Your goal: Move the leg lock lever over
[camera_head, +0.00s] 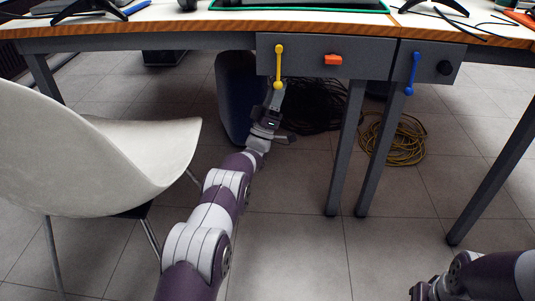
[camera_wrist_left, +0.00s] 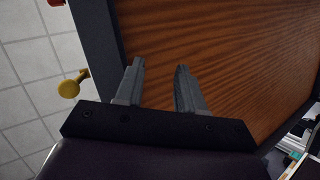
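A blue lever (camera_head: 412,72) hangs slightly tilted on the right-hand panel. Which one is the leg lock lever I cannot tell. My left gripper (camera_head: 278,93) is just below the yellow lever's lower end. In the left wrist view its fingers (camera_wrist_left: 158,80) are apart with nothing between them, facing the wooden underside, and a yellow knob (camera_wrist_left: 69,88) lies left of them. My right gripper (camera_head: 420,291) is low at the right, partly cut off.
An orange knob (camera_head: 333,60) and a black knob (camera_head: 445,68) sit on the panels. Grey desk legs (camera_head: 345,150) stand right of my left arm. A white chair (camera_head: 90,150) is at the left. A dark blue object (camera_head: 232,95) and coiled yellow cable (camera_head: 405,142) are behind.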

